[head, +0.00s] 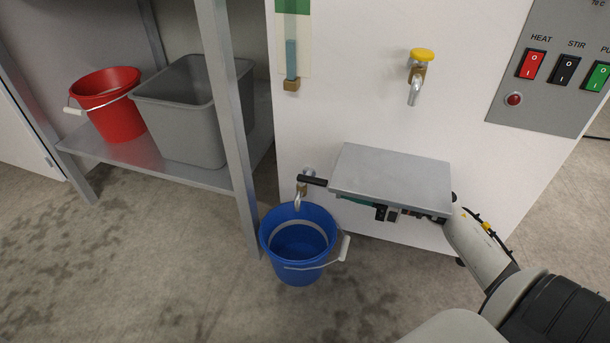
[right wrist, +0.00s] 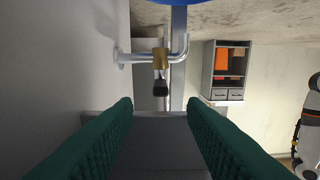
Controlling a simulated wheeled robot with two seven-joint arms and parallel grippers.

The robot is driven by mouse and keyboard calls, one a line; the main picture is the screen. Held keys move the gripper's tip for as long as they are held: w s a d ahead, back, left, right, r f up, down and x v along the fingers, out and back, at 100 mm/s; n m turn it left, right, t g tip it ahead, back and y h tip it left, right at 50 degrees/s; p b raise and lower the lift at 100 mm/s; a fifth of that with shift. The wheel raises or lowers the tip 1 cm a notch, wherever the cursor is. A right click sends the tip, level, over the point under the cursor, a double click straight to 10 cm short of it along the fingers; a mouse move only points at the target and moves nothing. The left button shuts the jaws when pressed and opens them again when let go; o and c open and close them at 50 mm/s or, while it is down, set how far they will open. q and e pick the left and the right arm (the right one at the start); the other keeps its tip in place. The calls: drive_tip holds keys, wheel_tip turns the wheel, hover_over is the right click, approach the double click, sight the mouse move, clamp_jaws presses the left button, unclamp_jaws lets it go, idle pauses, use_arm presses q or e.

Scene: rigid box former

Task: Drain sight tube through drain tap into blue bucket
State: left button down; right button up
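The sight tube (head: 291,60) on the white machine front holds blue liquid, with a brass fitting at its foot. The drain tap (head: 300,190) sits low on the machine, its black handle (head: 313,181) sticking out to the right. The blue bucket (head: 298,262) stands on the floor under its spout. In the right wrist view the drain tap (right wrist: 160,58) shows beyond the fingertips, black handle towards me. My right gripper (right wrist: 160,112) is open and empty, apart from the handle; in the head view its green fingers (head: 355,202) are partly hidden under a plate. My left gripper is out of view.
A grey plate (head: 393,170) juts from the machine over my right gripper. A yellow-topped tap (head: 420,60) is higher up, beside a switch panel (head: 550,75). A metal shelf post (head: 228,110) stands left of the bucket; a red bucket (head: 110,110) and grey bin (head: 185,115) are on the shelf.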

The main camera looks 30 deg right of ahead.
sight(309, 178)
drive_tip(key=b+x, duration=0.4)
drive_tip(key=x, duration=0.5)
drive_tip(key=shift+w+a+f, duration=0.1)
drive_tip(key=shift+a+f, duration=0.05)
drive_tip(key=shift+w+a+b, duration=0.45)
drive_tip(key=shift+w, duration=0.05)
drive_tip(key=shift+c, duration=0.6)
clamp_jaws()
